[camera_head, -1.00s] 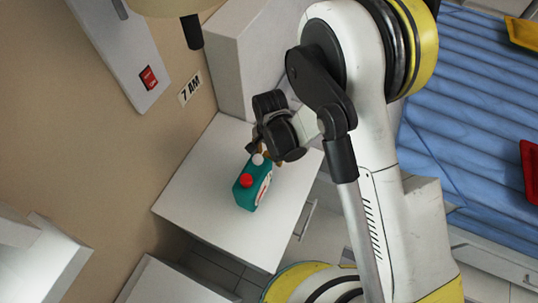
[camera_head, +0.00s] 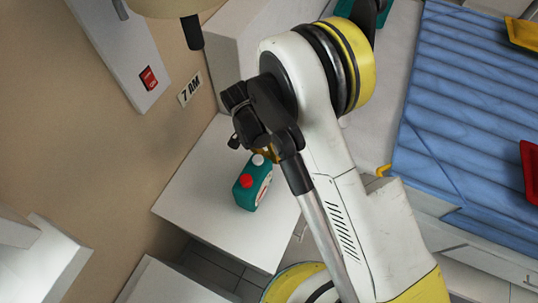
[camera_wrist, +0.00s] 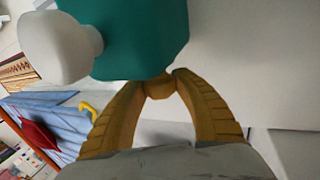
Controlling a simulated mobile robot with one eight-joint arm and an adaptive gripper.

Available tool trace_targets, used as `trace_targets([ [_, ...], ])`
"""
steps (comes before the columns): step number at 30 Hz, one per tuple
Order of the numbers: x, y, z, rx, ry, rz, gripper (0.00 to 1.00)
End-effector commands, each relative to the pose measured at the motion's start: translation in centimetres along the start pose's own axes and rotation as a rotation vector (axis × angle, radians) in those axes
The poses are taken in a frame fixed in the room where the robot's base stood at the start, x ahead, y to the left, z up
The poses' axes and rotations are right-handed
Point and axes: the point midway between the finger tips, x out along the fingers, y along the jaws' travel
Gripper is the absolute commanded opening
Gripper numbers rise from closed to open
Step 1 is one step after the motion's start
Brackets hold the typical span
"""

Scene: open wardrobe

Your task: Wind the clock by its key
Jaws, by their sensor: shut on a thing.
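The clock (camera_head: 252,190) is a small teal box with a red knob and a white knob on top. It stands on the white cabinet top, and its pale face shows partly at its right side. In the wrist view the teal clock body (camera_wrist: 145,40) is close up, with its white knob at the left. My gripper (camera_wrist: 158,80) has its yellow fingers closed around the small yellow key (camera_wrist: 157,90) at the clock's side. In the head view my wrist hides most of the fingers and the key.
The white cabinet top (camera_head: 195,205) is clear around the clock. A blue bed (camera_head: 470,120) lies at the right.

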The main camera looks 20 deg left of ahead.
Motion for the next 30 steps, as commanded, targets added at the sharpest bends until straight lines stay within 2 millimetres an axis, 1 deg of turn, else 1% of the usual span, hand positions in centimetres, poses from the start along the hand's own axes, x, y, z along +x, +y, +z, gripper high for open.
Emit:
trace_targets([
  [3, 0.03, -0.11, -0.01, -0.001, 0.001, 0.064, 0.03],
  [10, 0.05, -0.10, 0.00, -0.001, 0.000, 0.144, 0.03],
  [25, 0.02, -0.03, -0.02, 0.000, 0.000, 0.168, 0.03],
  [26, 0.02, -0.03, -0.01, 0.000, 0.000, 0.168, 0.36],
  [27, 0.02, -0.02, -0.01, 0.000, 0.000, 0.168, 0.49],
  [28, 0.02, -0.02, -0.01, 0.000, 0.000, 0.168, 0.57],
  [30, 0.02, -0.02, -0.01, -0.001, 0.000, 0.168, 0.57],
])
